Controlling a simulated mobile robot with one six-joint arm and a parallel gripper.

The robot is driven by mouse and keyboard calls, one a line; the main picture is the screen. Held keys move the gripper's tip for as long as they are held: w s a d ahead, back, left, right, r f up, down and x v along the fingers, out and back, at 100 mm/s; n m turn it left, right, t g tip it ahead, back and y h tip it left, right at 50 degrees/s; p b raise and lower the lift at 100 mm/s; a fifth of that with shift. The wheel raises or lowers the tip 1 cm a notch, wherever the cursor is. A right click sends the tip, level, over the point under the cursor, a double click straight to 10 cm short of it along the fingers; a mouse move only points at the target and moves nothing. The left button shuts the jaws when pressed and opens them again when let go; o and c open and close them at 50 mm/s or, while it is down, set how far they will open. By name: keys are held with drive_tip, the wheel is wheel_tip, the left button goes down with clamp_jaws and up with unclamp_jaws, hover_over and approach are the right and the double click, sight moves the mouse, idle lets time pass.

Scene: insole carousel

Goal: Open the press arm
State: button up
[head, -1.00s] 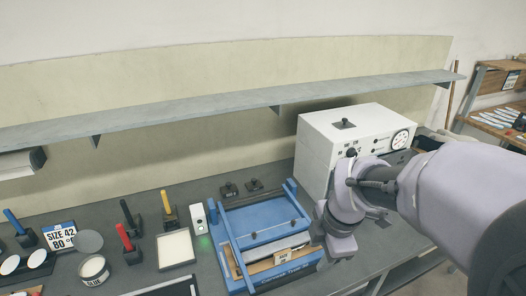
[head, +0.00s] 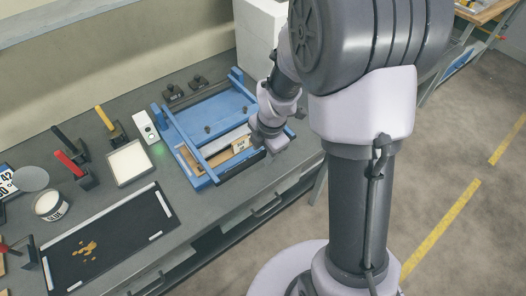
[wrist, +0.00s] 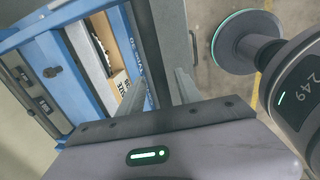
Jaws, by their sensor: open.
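The blue press (head: 207,110) sits on the grey bench in the head view. In the wrist view my gripper (wrist: 158,92) is open. The blue press frame (wrist: 62,75) fills the left, and a dark bar (wrist: 143,45) shows just beyond the fingers. I cannot tell whether they touch it.
A white box machine (head: 257,35) stands behind the press, partly hidden by my arm. A small white device with a green light (head: 146,126) and a cream tray (head: 129,162) are to the left. A black mat (head: 110,240) lies front left. Open floor is at right.

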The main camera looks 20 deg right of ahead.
clamp_jaws()
idle(1.4)
